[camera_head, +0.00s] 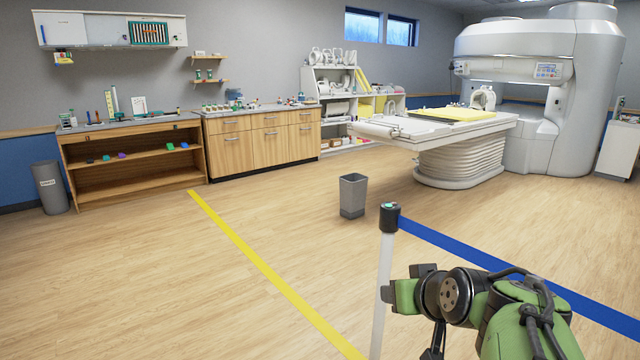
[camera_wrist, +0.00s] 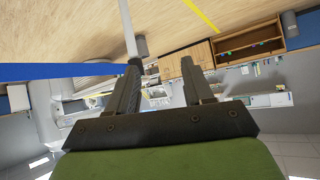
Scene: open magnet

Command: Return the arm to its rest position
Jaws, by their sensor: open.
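My arm (camera_head: 515,315), green with black joints, is folded low at the bottom right of the head view. My gripper (camera_wrist: 163,72) shows in the wrist view with its two dark fingers apart and nothing held between them. The wrist picture shows the room upside down. In the head view my fingers cannot be made out clearly against the wrist and the picture's edge.
A white post (camera_head: 385,285) with a black top and a blue band (camera_head: 500,264) stands close to my arm. A grey bin (camera_head: 352,196) stands beyond it. The patient table (camera_head: 460,131) and magnet (camera_head: 560,85) are farther back. Left floor is clear around a yellow line (camera_head: 265,268).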

